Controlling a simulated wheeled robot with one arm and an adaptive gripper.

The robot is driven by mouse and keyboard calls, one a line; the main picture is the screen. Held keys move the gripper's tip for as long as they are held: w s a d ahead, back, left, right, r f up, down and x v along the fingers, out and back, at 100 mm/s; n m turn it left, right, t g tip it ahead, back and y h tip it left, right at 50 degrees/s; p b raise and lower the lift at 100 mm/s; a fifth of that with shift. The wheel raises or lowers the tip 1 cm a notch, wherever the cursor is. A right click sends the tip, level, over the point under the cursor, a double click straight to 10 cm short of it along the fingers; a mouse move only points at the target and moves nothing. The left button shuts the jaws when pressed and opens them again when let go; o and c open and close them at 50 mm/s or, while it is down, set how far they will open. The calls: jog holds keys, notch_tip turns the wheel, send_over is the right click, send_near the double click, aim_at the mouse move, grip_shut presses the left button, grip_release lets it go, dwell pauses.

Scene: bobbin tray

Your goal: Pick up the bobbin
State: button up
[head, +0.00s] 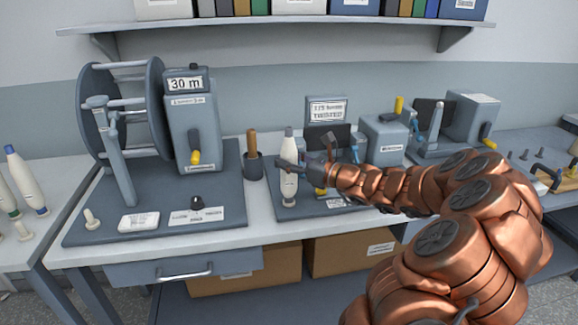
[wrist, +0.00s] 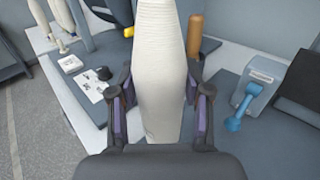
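A white bobbin (head: 289,180) with a grey tip stands upright at the left front of the middle grey board (head: 293,211). My gripper (head: 303,164) is at its upper half, coming from the right. In the wrist view the pale bobbin (wrist: 161,70) lies between the two dark fingers with purple pads (wrist: 161,112). The fingers are apart, with a narrow gap visible on each side of the bobbin.
A large reel winder with a 30 m counter (head: 192,120) stands left. A dark cup with a brown stick (head: 253,165) is just left of the bobbin. Small machines (head: 384,138) stand behind and right. More bobbins (head: 25,180) stand at the far left.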

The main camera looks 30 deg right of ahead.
jog(key=c, duration=0.8)
